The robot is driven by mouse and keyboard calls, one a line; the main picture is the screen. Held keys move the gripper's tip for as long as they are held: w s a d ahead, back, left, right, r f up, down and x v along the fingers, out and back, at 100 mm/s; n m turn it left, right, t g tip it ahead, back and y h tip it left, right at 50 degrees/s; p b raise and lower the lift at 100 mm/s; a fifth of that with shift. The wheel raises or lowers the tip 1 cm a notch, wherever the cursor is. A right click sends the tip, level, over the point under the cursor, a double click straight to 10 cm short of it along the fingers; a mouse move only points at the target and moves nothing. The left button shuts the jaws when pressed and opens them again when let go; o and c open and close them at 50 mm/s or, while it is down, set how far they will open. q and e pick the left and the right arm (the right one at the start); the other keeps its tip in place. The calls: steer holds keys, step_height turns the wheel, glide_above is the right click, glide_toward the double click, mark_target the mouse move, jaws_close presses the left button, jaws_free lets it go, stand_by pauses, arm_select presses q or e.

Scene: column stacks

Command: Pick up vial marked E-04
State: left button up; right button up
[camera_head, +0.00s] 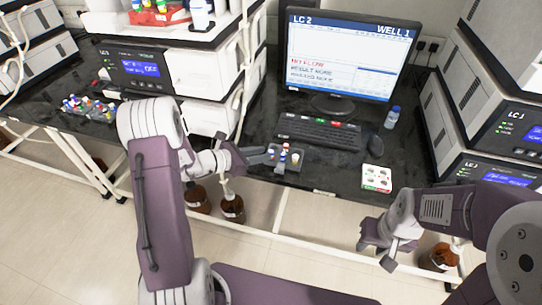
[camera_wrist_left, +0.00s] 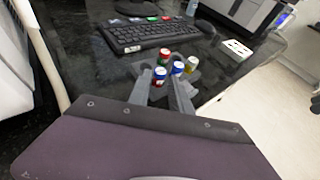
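A small grey rack (camera_head: 290,166) holding several vials with coloured caps stands near the front edge of the dark bench. No vial label is legible, so I cannot tell which is E-04. My left gripper (camera_head: 266,156) reaches the rack's left side. In the left wrist view its fingers (camera_wrist_left: 160,88) are apart, pointing at the red-capped vial. My right gripper (camera_head: 378,251) hangs below the bench front, far from the vials.
Brown bottles (camera_head: 231,207) stand below the bench.

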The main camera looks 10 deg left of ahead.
arm_select(q)
steer(key=x, duration=0.3)
steer(key=shift+w, duration=0.1)
steer(key=shift+c, duration=0.4)
jaws_close()
steer(key=shift+r, duration=0.15)
